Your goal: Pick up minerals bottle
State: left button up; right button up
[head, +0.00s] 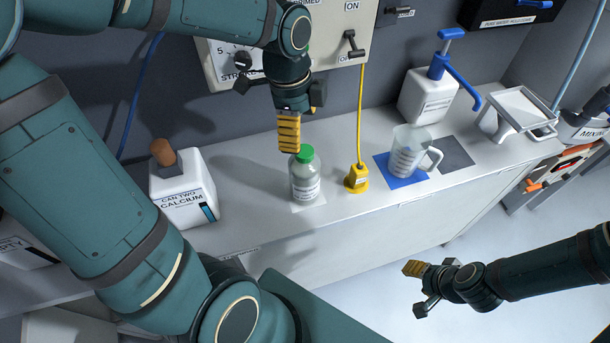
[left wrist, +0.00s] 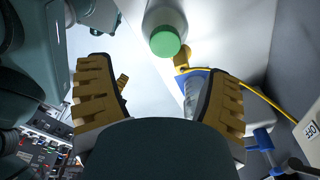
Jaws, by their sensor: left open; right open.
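The minerals bottle (head: 305,178) is a clear bottle with a green cap and a white label, standing upright on the counter. Its label is too small to read. In the left wrist view the bottle (left wrist: 165,22) shows at the top, its green cap toward the camera. My left gripper (head: 289,148) is above and just left of the bottle's cap, pointing down. In the left wrist view its two yellow fingers (left wrist: 160,95) are spread with nothing between them. My right gripper (head: 412,268) is at the lower right, away from the counter, open and empty.
A yellow corded device (head: 357,179) stands just right of the bottle. Further right are a measuring jug (head: 409,150) on a blue mat (head: 384,163), a pump container (head: 425,98) and a scale (head: 517,108). A calcium canister (head: 183,190) stands left. A switch panel (head: 325,65) is behind.

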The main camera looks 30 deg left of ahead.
aim_at(304, 151)
pick_arm(q)
jog(key=f, duration=0.2)
jog(key=shift+w+d+f, duration=0.15)
jog(key=shift+w+f, duration=0.1)
jog(key=shift+f, duration=0.05)
jog(key=shift+w+d+f+b, duration=0.1)
jog(key=shift+f+b, duration=0.2)
jog(key=shift+f, duration=1.15)
jog(key=shift+w+d+f+b, duration=0.1)
jog(key=shift+f+b, duration=0.2)
jog(key=shift+f, duration=1.1)
jog(key=shift+c, duration=0.4)
grip_shut()
